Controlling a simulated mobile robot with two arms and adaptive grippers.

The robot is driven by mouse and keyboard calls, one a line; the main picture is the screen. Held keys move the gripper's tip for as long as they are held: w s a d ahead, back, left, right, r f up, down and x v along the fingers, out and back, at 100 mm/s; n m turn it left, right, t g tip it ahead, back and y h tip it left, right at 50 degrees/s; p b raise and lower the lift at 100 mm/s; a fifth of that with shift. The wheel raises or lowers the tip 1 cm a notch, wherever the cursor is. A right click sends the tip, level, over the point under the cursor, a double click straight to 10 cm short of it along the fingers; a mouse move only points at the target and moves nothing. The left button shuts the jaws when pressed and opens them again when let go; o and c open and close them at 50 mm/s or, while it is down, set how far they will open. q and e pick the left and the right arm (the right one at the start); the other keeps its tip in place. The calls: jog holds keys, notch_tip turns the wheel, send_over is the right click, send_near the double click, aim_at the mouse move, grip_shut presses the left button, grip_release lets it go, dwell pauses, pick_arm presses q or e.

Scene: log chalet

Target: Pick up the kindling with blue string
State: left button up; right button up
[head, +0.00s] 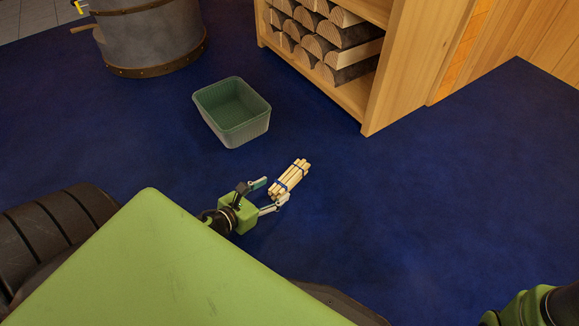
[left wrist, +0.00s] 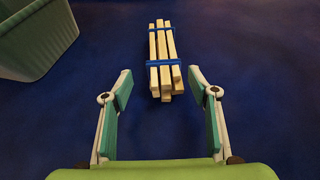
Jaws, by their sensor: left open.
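The kindling with blue string (head: 290,178) is a small bundle of pale sticks lying on the blue floor, tied in two places. In the left wrist view the bundle (left wrist: 162,62) lies lengthwise, just beyond the fingertips and centred between them. My left gripper (head: 272,191) is open and empty, with its fingers pointing at the near end of the bundle. Both fingers also show in the left wrist view (left wrist: 158,85), one on each side, apart from the sticks. Part of my right arm shows at the lower right of the head view, but its gripper is out of sight.
A green basket (head: 247,130) stands on the floor behind and left of the bundle; it also shows in the left wrist view (left wrist: 45,45). A wooden shelf (head: 385,95) with split logs (head: 325,40) stands at the back. A metal tub (head: 150,42) is at upper left. The floor at right is clear.

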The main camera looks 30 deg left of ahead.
aim_at(281, 186)
pick_arm(q)
jog(key=b+x, duration=0.1)
jog(key=x, duration=0.1)
jog(key=b+x, duration=0.1)
jog(key=shift+w+d+f+b, duration=0.1)
jog(key=shift+w+d+b, duration=0.15)
jog(key=shift+d+b, duration=0.05)
jog(key=shift+w+f, duration=0.1)
jog(key=shift+w, duration=0.3)
jog(key=c, duration=1.2)
